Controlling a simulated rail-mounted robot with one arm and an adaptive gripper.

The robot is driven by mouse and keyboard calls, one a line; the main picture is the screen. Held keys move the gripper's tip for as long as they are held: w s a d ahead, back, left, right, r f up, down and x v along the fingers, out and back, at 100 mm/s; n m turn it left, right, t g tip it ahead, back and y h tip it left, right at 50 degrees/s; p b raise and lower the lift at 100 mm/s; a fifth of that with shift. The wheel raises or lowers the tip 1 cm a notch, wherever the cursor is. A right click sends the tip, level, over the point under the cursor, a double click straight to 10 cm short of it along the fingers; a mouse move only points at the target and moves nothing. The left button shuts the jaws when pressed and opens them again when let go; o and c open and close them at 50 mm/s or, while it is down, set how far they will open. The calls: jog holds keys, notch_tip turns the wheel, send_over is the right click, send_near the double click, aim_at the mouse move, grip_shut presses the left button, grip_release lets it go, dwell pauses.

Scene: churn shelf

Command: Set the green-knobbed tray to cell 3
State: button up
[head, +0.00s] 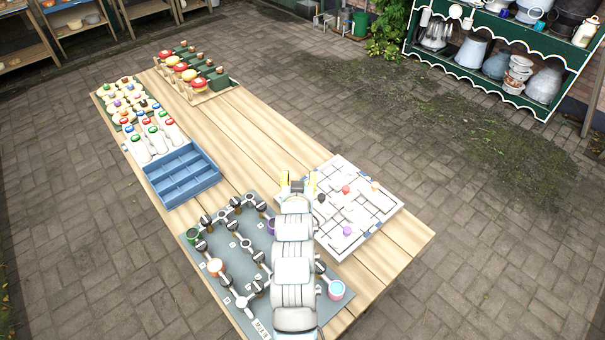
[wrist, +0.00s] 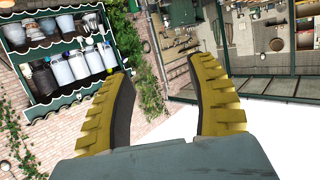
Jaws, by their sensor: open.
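A white board (head: 344,252) with several pale sliding tiles lies at the right end of the table. Small knobs stand on it: a red one (head: 346,190), an orange one (head: 375,186), a purple one (head: 347,231) and a dark one (head: 321,199). I cannot make out a green knob or a cell number; my arm hides the board's left edge. My gripper (head: 298,183) is above the table at the board's left side. In the wrist view its yellow fingers (wrist: 160,75) are spread wide with nothing between them.
A grey pipe board (head: 205,240) with black valves lies left of and beneath my arm. The table's middle planks are clear.

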jog(key=shift+s+d+r+t+p, duration=0.1)
jog(key=shift+s+r+t+p, duration=0.25)
jog(key=shift+r, duration=0.25)
jog(key=shift+s+d+r+t+p, duration=0.1)
jog(key=shift+s+r+t+p, duration=0.1)
jog(key=shift+s+r+t, duration=0.25)
jog(key=shift+w, duration=0.15)
